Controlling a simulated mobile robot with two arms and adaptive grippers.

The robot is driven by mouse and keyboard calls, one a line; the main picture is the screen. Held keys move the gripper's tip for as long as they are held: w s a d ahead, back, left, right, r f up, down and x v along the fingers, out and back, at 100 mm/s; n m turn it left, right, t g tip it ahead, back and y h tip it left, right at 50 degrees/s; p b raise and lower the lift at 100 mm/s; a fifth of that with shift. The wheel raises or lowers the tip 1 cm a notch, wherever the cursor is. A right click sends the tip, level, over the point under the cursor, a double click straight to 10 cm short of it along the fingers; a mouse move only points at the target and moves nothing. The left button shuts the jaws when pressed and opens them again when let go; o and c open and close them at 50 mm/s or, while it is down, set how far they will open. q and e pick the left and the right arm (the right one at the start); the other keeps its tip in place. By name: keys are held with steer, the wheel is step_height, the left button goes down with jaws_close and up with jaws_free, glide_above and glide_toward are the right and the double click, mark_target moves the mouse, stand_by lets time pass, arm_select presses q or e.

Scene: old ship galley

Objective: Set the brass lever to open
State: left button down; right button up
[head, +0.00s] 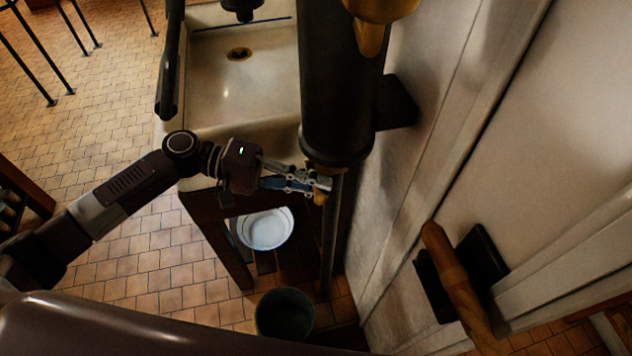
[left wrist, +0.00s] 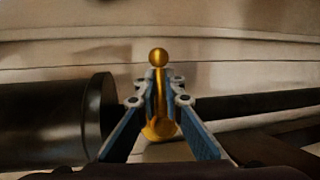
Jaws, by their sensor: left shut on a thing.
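The brass lever (left wrist: 159,92) stands in the middle of the left wrist view, a slim gold stem with a ball on its end and a round base. My left gripper (left wrist: 158,98) is shut on the stem, with the ball showing beyond the fingertips. In the head view my left gripper (head: 322,186) reaches in from the left, just below the bottom end of a thick dark cylinder. There only a small bit of the brass lever (head: 319,198) shows at the fingertips. I cannot read the lever's setting. My right gripper is not in view.
The dark cylinder (head: 340,90) hangs by the pale wall, with a thin pipe (head: 329,240) below it. A stone sink (head: 240,90) lies behind my left arm. A white basin (head: 265,229) and a dark bucket (head: 285,314) stand below. A wooden handle (head: 452,270) is at right.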

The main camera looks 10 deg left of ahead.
arm_select(q)
steer(key=shift+f, duration=0.1)
steer(key=shift+f+m+t+y+b, duration=0.4)
steer(key=shift+f+m+y+b, duration=0.35)
steer(key=shift+m, duration=0.35)
steer(key=shift+w+a+f+m+t+y+b, duration=0.1)
steer(key=shift+w+f+m+t+y+b, duration=0.25)
steer(key=shift+m, duration=0.3)
steer(key=shift+w+a+f+m+t+y+b, duration=0.1)
steer(key=shift+f+m+t+b, duration=0.1)
steer(key=shift+m+t+b, duration=0.3)
steer(key=shift+m, duration=0.25)
steer(key=c, duration=2)
jaws_free()
steer(key=shift+c, duration=0.2)
steer(key=v, duration=1.2)
